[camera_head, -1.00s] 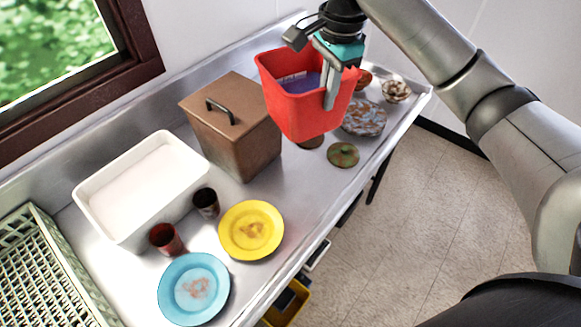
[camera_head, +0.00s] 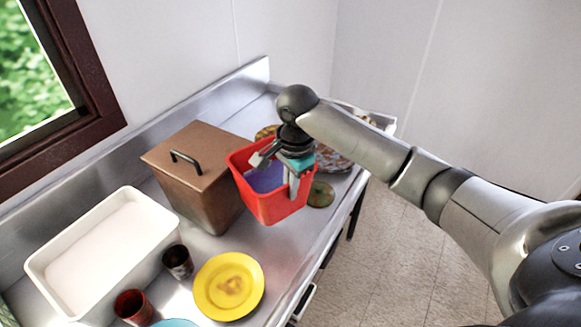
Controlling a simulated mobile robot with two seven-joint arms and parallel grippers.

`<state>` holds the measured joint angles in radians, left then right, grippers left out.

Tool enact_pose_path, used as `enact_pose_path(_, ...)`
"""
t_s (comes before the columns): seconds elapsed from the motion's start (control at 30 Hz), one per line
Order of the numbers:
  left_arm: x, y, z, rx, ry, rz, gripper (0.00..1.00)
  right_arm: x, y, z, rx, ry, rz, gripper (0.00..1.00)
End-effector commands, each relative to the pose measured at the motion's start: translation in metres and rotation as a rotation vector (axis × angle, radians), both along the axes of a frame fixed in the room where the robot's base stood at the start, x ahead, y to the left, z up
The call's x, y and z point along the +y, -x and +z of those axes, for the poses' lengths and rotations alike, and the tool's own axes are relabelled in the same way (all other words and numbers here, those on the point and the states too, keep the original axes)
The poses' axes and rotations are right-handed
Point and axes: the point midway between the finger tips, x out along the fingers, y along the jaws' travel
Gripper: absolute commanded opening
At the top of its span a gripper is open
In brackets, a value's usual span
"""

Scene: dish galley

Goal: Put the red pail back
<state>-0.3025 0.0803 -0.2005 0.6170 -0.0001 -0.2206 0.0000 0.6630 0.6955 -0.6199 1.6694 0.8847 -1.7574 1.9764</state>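The red pail (camera_head: 273,206) is upright beside the brown lidded box, with something blue-purple (camera_head: 266,178) inside it. My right gripper (camera_head: 291,178) comes down from above and is shut on the pail's right-hand rim. I cannot tell whether the pail's bottom touches the metal counter (camera_head: 228,250) or hangs just above it. My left gripper is not in view.
The brown box (camera_head: 207,188) with a dark handle is close left of the pail. A green round lid (camera_head: 320,194) and patterned dishes (camera_head: 332,160) are behind and right. A yellow plate (camera_head: 228,286), cups (camera_head: 178,262) and a white tub (camera_head: 103,250) are nearer.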

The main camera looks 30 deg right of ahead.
Motion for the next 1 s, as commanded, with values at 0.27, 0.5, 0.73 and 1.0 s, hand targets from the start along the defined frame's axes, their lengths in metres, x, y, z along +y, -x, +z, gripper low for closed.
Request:
enact_pose_path(0.27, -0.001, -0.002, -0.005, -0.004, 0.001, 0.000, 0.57, 0.000, -0.002, -0.058, -0.009, -0.001, -0.002, 0.00)
enact_pose_path(0.5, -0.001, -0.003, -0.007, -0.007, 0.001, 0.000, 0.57, 0.001, -0.004, -0.082, -0.013, -0.004, 0.000, 0.00)
enact_pose_path(0.73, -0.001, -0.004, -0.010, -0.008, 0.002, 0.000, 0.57, 0.000, -0.003, -0.105, -0.010, -0.001, -0.001, 0.00)
enact_pose_path(1.0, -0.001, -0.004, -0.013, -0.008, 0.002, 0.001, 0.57, 0.001, -0.004, -0.126, -0.013, -0.003, 0.000, 0.00)
